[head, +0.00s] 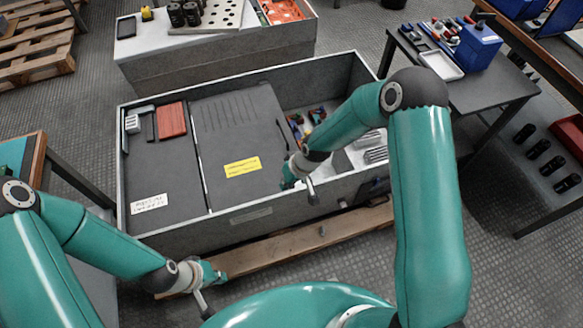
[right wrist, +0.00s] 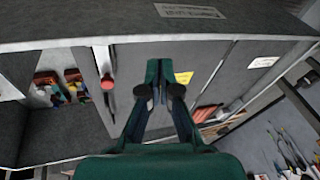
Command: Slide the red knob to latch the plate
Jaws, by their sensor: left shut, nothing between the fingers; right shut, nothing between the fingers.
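The dark grey plate (head: 235,128) with a yellow label (head: 242,167) lies in the large grey box. The red knob (right wrist: 107,82) shows in the right wrist view, on a slim bar near the plate's edge, left of my right gripper (right wrist: 160,88). The knob cannot be made out in the head view, where my right gripper (head: 288,180) and forearm cover that area. My right gripper is shut and empty, low over the plate's front right corner and apart from the knob. My left gripper (head: 214,277) is shut and empty, outside the box near its front.
The box's front wall (head: 250,216) stands between my body and the plate. Right of the plate is an open bay with small coloured parts (head: 305,122). A red block (head: 172,120) sits at the back left. A dark side table (head: 490,90) holds tools and a blue bin.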

